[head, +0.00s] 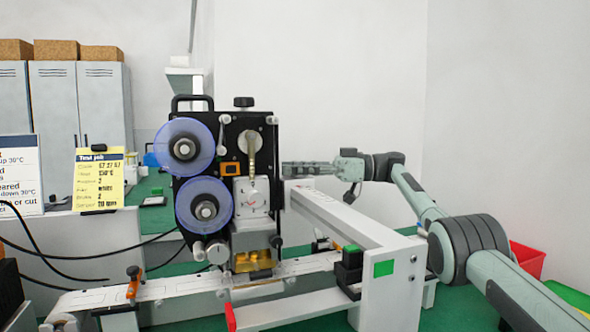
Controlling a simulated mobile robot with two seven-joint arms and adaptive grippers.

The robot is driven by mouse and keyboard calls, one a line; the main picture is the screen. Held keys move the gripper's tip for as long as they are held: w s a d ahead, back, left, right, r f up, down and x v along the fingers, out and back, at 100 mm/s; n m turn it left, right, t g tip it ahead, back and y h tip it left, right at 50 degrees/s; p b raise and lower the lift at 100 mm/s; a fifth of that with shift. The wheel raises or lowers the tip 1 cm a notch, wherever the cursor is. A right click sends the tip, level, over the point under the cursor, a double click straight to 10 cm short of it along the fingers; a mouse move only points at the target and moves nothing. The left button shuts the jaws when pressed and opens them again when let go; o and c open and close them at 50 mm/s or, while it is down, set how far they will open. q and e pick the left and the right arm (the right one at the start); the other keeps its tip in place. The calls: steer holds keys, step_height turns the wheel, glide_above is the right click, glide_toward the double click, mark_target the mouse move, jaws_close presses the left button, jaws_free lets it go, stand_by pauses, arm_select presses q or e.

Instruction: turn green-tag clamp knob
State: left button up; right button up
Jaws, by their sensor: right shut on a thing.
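My right gripper (296,168) reaches in from the right at the side of the black coder (226,130). Its fingers point left and are shut on what appears to be the clamp knob. The fingers hide that knob, so its turn cannot be seen. A green tag (383,268) is on the end plate of the white bracket (345,215), below and right of the gripper. A black block with a green top (350,255) sits beside the tag. My left gripper is not in view.
Two blue reels (184,146) are on the coder's front. A white rail (180,288) runs beneath it. A yellow note (99,180) and a white sign (20,175) stand at left. A red bin (527,260) is at right, behind my arm.

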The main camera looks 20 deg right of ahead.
steer(key=o, duration=1.2)
steer(key=shift+a, duration=0.15)
